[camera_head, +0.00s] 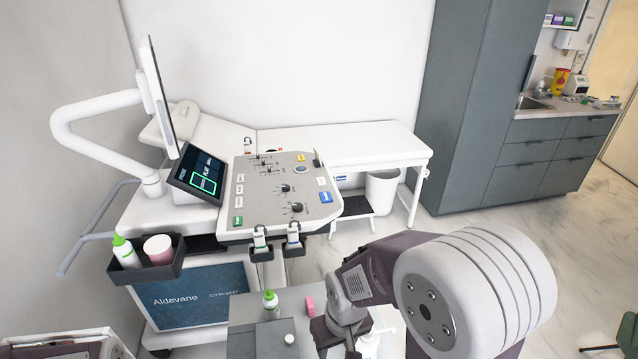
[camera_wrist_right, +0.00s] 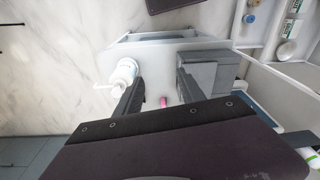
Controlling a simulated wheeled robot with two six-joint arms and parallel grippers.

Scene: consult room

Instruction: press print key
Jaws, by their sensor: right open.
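The ultrasound console's control panel (camera_head: 278,190) stands left of centre in the head view, with knobs, sliders and small coloured keys. A yellow key (camera_head: 301,157) is at its far edge, a blue key (camera_head: 326,197) at the right, and a green key (camera_head: 238,220) at the near left. The labels are too small to read, so I cannot tell which is the print key. My right gripper (camera_head: 337,332) is low at the front, nearer than the panel and apart from it. In the right wrist view its fingers (camera_wrist_right: 160,96) are open and empty. My left gripper is not in view.
A grey cart (camera_head: 247,343) below the panel carries a green-capped bottle (camera_head: 271,304) and a pink item (camera_head: 309,304). Two probes (camera_head: 293,235) hang at the panel's front edge. A monitor on a white arm (camera_head: 80,112) stands left. A white couch (camera_head: 345,142) is behind.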

